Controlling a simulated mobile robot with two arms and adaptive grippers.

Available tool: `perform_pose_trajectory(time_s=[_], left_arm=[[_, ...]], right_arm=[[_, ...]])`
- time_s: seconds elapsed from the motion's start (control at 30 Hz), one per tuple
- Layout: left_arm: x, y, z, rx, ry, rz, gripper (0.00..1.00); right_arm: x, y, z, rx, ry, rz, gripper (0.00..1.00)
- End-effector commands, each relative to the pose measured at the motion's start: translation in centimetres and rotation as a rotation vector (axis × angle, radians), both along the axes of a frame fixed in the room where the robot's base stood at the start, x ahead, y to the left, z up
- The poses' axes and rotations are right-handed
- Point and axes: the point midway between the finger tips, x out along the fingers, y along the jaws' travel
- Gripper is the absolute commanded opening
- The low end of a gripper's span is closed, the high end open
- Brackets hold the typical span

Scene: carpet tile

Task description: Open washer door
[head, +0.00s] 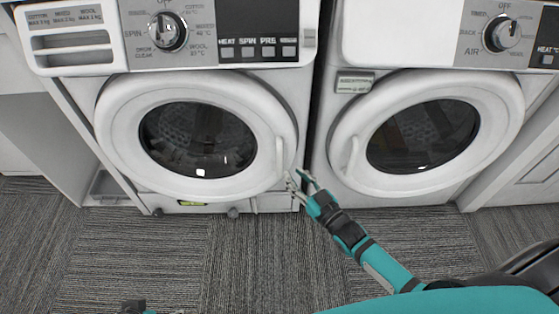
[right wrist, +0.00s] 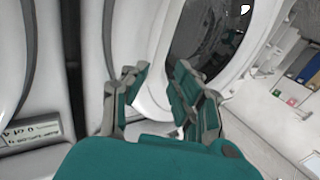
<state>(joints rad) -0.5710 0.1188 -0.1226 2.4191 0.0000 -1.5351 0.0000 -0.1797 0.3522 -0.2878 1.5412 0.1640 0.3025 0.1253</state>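The washer is the left machine, with a spin and wool dial. Its round white door (head: 117,145) with dark glass (head: 198,140) looks shut. A white handle (head: 280,157) sits on the door's right rim. My right gripper (head: 298,178) is just below and right of this handle, low by the gap between the machines. In the right wrist view my right gripper (right wrist: 157,82) has its fingers apart with nothing clearly between them. The door's white rim (right wrist: 155,100) lies beyond the fingers; contact cannot be told. A small part of my left gripper (head: 135,304) shows at the bottom edge.
A second machine, with a timed and air dial (head: 502,33), stands close on the right. Its round door (head: 500,135) looks shut and has a handle (head: 350,157) on its left rim. The grey carpet (head: 130,245) in front of the machines is clear.

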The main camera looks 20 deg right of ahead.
Motion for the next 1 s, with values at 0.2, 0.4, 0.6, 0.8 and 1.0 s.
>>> perform_pose_trajectory(time_s=[0.2, 0.4, 0.6, 0.8, 1.0], left_arm=[[-0.5, 0.1, 0.6, 0.001, -0.006, 0.001, 0.82], [-0.5, 0.1, 0.1, 0.0, -0.007, 0.001, 0.82], [-0.5, 0.1, 0.0, 0.0, -0.007, 0.001, 0.82], [-0.5, 0.1, 0.0, 0.0, -0.007, 0.001, 0.82], [-0.5, 0.1, 0.0, 0.0, -0.007, 0.001, 0.82]], right_arm=[[4.5, 1.4, -0.1, 0.001, -0.003, 0.0, 0.27], [7.0, 2.3, -0.2, 0.0, 0.0, 0.0, 0.27], [7.9, 2.5, -0.1, -0.001, 0.002, 0.0, 0.27], [7.9, 2.5, -0.1, -0.001, 0.002, 0.0, 0.27], [7.9, 2.5, -0.1, 0.0, 0.001, 0.0, 0.04]])
